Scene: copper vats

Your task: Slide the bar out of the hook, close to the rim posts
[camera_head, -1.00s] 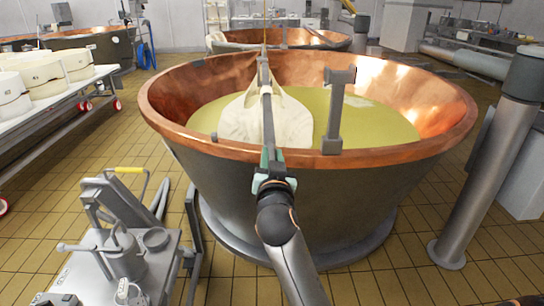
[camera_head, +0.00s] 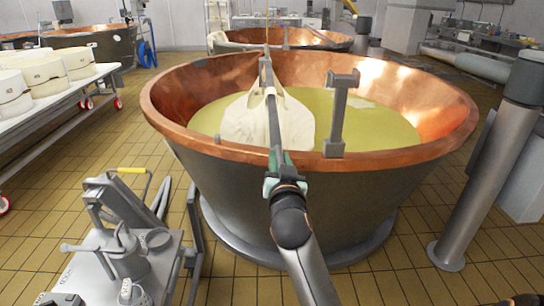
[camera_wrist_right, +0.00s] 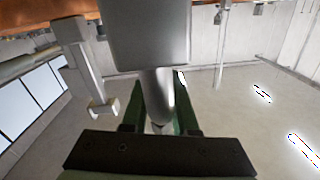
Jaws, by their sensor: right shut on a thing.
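The bar (camera_head: 273,118) is a long grey rod lying over the near copper rim of the vat (camera_head: 400,151), pointing away from me. A pale cloth bundle (camera_head: 298,122) hangs in the yellow liquid around its far part. My right gripper (camera_head: 284,174) is shut on the bar's near end, just outside the rim. In the right wrist view the bar (camera_wrist_right: 157,90) runs up from between the green fingers. A grey rim post (camera_head: 338,115) with a wide top stands right of the bar, apart from it. The hook is too small to make out. My left gripper is not in view.
A cart (camera_head: 75,94) with white cheese moulds is at the left. A thick steel column (camera_head: 490,160) stands at the right. Tiled floor lies free between.

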